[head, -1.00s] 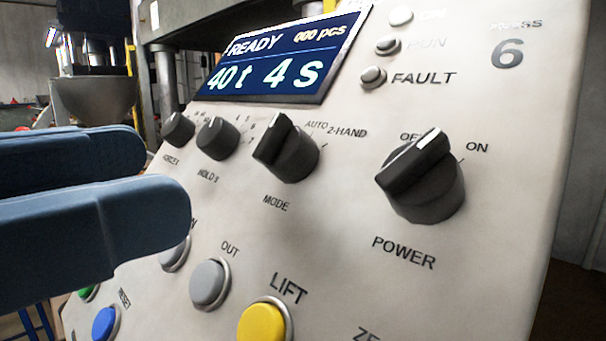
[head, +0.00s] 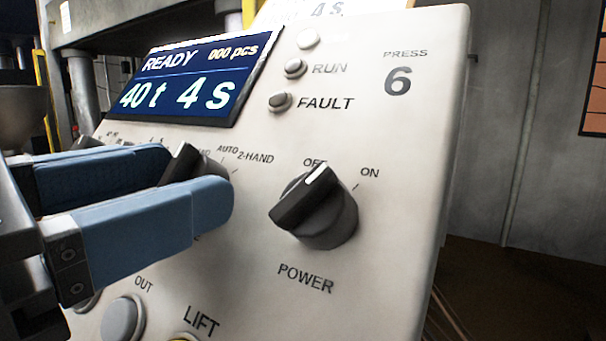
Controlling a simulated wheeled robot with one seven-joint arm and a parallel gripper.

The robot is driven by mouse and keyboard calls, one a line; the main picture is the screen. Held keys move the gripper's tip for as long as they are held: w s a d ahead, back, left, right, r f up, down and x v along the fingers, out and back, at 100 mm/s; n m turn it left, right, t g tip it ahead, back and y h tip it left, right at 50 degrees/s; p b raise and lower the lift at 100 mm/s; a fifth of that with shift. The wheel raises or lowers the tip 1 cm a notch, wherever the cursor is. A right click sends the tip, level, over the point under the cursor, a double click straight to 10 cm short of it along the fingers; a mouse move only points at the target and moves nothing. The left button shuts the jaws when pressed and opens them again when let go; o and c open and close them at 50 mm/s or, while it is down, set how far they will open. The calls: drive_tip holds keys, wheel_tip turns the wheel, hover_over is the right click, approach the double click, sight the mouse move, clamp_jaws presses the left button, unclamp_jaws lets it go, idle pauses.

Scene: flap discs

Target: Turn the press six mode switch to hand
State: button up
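The mode switch (head: 183,165) is a black rotary knob with a white pointer line, on the sloping pale panel of press 6. Its ridge points up, toward the left part of its scale. AUTO and 2-HAND are readable to its upper right; the label left of AUTO is partly hidden. My gripper (head: 192,180) has two blue fingers that come in from the left. They are apart, with the upper fingertip left of the knob's ridge and the lower one in front of its lower right. I cannot tell whether either touches it. The lower finger hides the knob's lower part.
The power knob (head: 318,210) stands out from the panel just right of my fingers. Above are the READY display (head: 190,80) and the RUN (head: 295,68) and FAULT (head: 280,102) lamps. The OUT button (head: 123,320) is below. Free room lies beyond the panel's right edge.

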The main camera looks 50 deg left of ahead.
drive_tip(key=c, duration=0.9)
drive_tip(key=shift+d+n+y+p, duration=0.1)
drive_tip(key=shift+n+y+p, duration=0.2)
drive_tip(key=shift+n, duration=0.1)
drive_tip(key=n, duration=0.1)
drive_tip(key=n+y+p, duration=0.1)
drive_tip(key=n+g+y+p, duration=0.1)
drive_tip(key=shift+w+d+r+n, duration=0.1)
drive_tip(key=shift+d+r+n, duration=0.1)
drive_tip(key=shift+d+n, duration=0.1)
drive_tip(key=n+y+p, duration=0.1)
drive_tip(key=n+g+y+p, duration=0.1)
drive_tip(key=n+p, duration=0.1)
drive_tip(key=shift+w+d+r+n+g, duration=0.1)
drive_tip(key=shift+r+n+g, duration=0.05)
drive_tip(key=shift+n+g, duration=0.15)
drive_tip(key=n+g+y+p, duration=0.1)
drive_tip(key=n+p, duration=0.2)
drive_tip(key=p, duration=0.1)
drive_tip(key=shift+d+g+y, duration=0.1)
drive_tip(key=shift+g+y, duration=0.2)
drive_tip(key=shift+y, duration=0.1)
drive_tip(key=shift+n+y+p, duration=0.3)
drive_tip(key=shift+n+p, duration=0.2)
drive_tip(key=shift+n, duration=0.1)
drive_tip(key=shift+f+g, duration=0.2)
drive_tip(key=shift+g, duration=0.3)
